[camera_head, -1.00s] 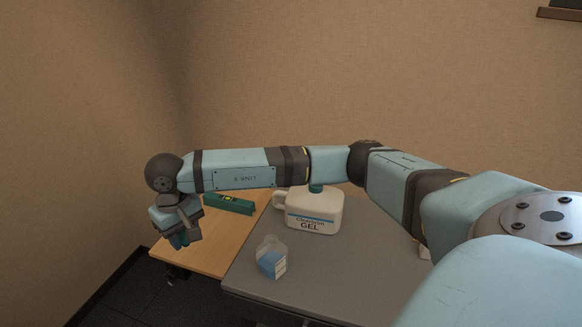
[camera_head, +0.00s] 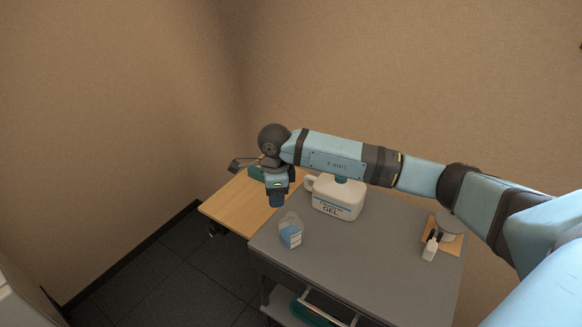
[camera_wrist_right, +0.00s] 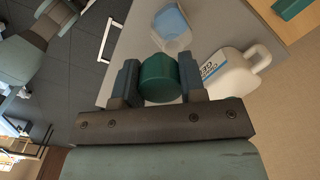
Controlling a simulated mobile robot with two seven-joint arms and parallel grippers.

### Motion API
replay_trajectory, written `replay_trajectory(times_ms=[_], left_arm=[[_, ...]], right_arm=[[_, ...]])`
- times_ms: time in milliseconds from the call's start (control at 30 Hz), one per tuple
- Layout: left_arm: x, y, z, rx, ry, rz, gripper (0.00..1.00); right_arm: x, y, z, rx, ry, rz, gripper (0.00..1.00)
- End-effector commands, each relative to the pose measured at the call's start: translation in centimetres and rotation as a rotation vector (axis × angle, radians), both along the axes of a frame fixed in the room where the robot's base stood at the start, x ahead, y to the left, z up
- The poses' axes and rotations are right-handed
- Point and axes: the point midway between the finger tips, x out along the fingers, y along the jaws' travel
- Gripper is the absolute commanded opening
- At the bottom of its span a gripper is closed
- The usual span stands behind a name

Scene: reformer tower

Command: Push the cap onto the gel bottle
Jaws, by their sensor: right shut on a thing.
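The gel bottle (camera_head: 335,203), a white jug labelled GEL with a side handle, stands upright on the grey table. It also shows in the right wrist view (camera_wrist_right: 240,72). A bit of teal (camera_head: 344,180) shows on its top under my arm; my arm partly hides its top. My right gripper (camera_head: 277,200) points down to the left of the jug, apart from it. In the right wrist view the gripper (camera_wrist_right: 157,82) is shut on a teal cylindrical cap (camera_wrist_right: 158,76). The head view hides this cap. My left gripper is not seen.
A clear bottle with blue contents (camera_head: 290,232) stands near the table's left edge. A wooden top (camera_head: 238,207) adjoins on the left, with a green box (camera_head: 256,173) at its back. A small white bottle (camera_head: 431,249) is at right. The grey table's front middle (camera_head: 365,255) is clear.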

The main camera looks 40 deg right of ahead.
Motion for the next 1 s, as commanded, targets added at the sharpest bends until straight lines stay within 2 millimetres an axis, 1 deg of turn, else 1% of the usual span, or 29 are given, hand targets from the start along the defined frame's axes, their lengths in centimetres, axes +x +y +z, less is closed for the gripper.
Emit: replay_trajectory(times_ms=[33, 100, 200, 300, 400, 533, 933, 1000], left_arm=[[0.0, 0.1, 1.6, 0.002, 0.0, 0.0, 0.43], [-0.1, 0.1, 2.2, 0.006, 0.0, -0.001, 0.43], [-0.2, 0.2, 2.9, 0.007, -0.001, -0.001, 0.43], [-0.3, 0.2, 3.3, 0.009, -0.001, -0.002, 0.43], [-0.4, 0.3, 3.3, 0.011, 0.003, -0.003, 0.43], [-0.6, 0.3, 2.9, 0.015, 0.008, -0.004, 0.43], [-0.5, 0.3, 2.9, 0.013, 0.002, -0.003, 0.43], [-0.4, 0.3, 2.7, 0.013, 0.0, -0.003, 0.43]], right_arm=[[-0.1, -0.8, 1.1, -0.001, 0.007, -0.142, 0.16], [-0.2, -1.8, 1.5, -0.004, 0.011, -0.334, 0.16], [-0.3, -2.9, 1.8, -0.008, 0.014, -0.562, 0.16], [-0.4, -3.8, 1.9, -0.01, 0.016, -0.721, 0.16], [-0.5, -4.2, 1.9, -0.013, 0.017, -0.814, 0.16], [-0.5, -4.4, 1.8, -0.014, 0.016, -0.856, 0.16], [-0.4, -4.4, 1.7, -0.014, 0.015, -0.854, 0.16], [-0.4, -4.4, 1.4, -0.014, 0.016, -0.854, 0.16]])
